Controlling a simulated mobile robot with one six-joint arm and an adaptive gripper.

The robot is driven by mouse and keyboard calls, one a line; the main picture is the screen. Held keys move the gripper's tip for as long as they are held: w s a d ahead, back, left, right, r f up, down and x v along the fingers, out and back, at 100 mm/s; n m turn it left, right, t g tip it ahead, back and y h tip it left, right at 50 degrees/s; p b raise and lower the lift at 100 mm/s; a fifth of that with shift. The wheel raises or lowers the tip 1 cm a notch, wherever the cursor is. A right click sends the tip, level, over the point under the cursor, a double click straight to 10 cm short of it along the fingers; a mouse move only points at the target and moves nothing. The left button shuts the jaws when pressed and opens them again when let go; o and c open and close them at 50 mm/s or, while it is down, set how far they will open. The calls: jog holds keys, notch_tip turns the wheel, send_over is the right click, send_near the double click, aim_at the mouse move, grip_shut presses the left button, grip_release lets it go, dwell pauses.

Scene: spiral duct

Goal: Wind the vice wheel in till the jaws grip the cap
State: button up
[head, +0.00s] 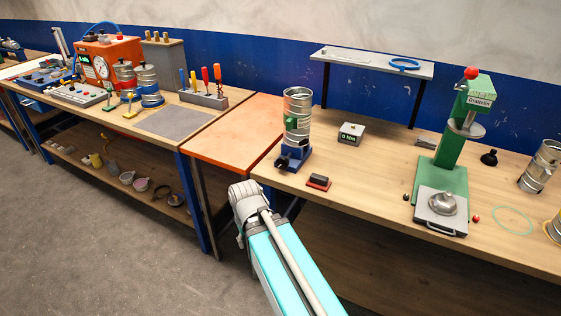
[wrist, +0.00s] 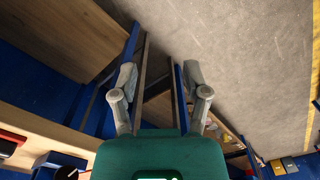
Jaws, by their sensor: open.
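A small blue vice (head: 298,158) stands at the left front edge of the right wooden bench, with a dark wheel (head: 283,162) on its front. A ribbed metal duct piece (head: 298,103) stands upright in or on it, with a green part at its side. I cannot make out the cap or whether the jaws touch it. In the wrist view, a blue body with a dark knob, probably the vice (wrist: 55,160), shows at the lower left. My gripper (wrist: 160,72) is open and empty, pointing down past the bench edge.
A red and black block (head: 318,182) lies right of the vice. A grey box (head: 350,134) sits behind it. A green press (head: 450,155) stands further right. An orange bench section (head: 235,132) adjoins on the left. The floor before the benches is clear.

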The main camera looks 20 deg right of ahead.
jog(key=w+d+r+n+t+y+p, duration=0.15)
jog(key=w+d+r+n+p, duration=0.25)
jog(key=w+d+r+p, duration=0.65)
jog(key=n+t+y+p, duration=0.1)
jog(key=n+t+p, duration=0.1)
jog(key=n+p, duration=0.25)
send_near(283, 157)
jog(key=shift+s+d+r+m+p, duration=0.1)
jog(key=shift+s+r+m+p, duration=0.05)
jog(key=shift+r+m, duration=0.15)
jog(key=shift+s+d+r+m+p, duration=0.15)
jog(key=shift+r, duration=0.3)
jog(key=shift+f, duration=0.15)
jog(key=b+x, duration=1.2)
jog(key=x, duration=0.1)
jog(key=shift+w+a+f+b, duration=0.15)
jog(key=shift+a+b, duration=0.1)
jog(key=shift+b, duration=0.1)
grip_shut()
